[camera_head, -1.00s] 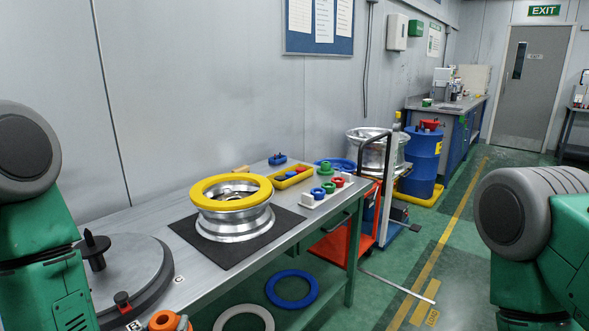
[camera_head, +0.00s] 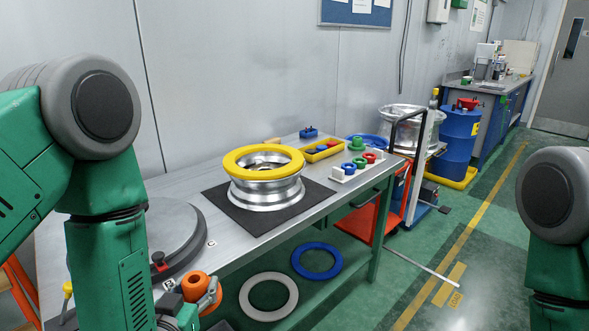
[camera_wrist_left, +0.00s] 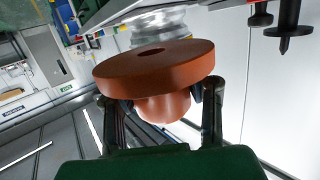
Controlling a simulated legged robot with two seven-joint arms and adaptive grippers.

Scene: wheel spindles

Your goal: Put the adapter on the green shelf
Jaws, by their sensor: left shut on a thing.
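An orange adapter (camera_head: 195,286), a wide disc with a narrower hub, is in my left gripper (camera_head: 209,297) by the front edge of the table. In the left wrist view the fingers are shut on the hub of the adapter (camera_wrist_left: 155,64), below its disc. The green shelf (camera_head: 308,293) lies under the tabletop, lower than the gripper and to its right in the head view. A white ring (camera_head: 268,313) and a blue ring (camera_head: 317,273) lie on it. My right gripper is out of view.
On the metal table (camera_head: 222,256), a silver wheel (camera_head: 266,192) with a yellow ring (camera_head: 263,151) stands on a black mat. A grey round plate (camera_head: 172,228) is behind my left arm. Bare shelf shows around the rings.

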